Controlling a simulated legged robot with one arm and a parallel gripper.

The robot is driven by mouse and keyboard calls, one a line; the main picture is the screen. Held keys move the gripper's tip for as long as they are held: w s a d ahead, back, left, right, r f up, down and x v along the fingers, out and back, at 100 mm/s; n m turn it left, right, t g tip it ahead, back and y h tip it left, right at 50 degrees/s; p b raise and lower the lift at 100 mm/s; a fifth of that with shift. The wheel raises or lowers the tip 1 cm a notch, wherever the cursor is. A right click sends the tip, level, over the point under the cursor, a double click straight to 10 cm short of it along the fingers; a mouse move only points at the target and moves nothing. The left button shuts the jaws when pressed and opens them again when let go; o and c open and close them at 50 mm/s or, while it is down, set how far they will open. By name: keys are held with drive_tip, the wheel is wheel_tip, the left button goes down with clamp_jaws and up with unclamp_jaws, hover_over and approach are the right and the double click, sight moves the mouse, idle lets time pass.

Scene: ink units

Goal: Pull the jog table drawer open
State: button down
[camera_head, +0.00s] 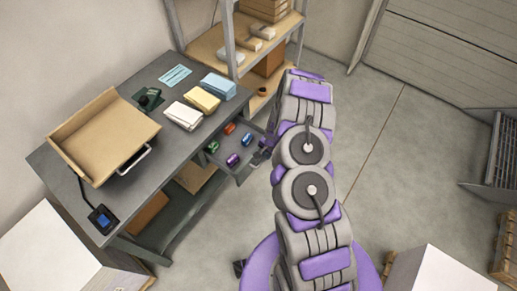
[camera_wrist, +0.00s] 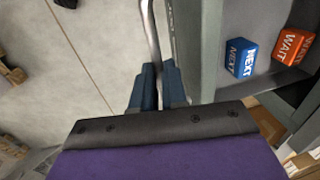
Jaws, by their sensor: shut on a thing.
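The jog table (camera_head: 178,140) is a grey table at the left in the head view. Its drawer (camera_head: 242,174) stands out from the right side, with small coloured blocks inside. In the wrist view the grey drawer front (camera_wrist: 188,45) runs along the right of a thin metal handle (camera_wrist: 151,25). My gripper (camera_wrist: 157,75) has its two blue fingers shut around this handle. In the head view my gripper (camera_head: 261,152) is at the drawer's outer edge, partly hidden by my arm. A blue "NEXT" block (camera_wrist: 240,57) and an orange "WAIT" block (camera_wrist: 292,46) lie in the drawer.
A shelf unit (camera_head: 228,45) stands behind. A white box (camera_head: 45,255) is at lower left.

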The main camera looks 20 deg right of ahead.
drive_tip(key=shift+s+d, duration=0.95)
drive_tip(key=shift+s, duration=0.25)
drive_tip(key=shift+a, duration=0.15)
drive_tip(key=c, duration=1.2)
unclamp_jaws()
drive_tip(key=shift+w, duration=0.1)
drive_tip(key=shift+o, duration=0.2)
wheel_tip(320, 180, up, 17)
drive_tip(key=s+d+p, duration=0.2)
drive_tip(key=p, duration=0.1)
drive_tip(key=shift+s, duration=0.25)
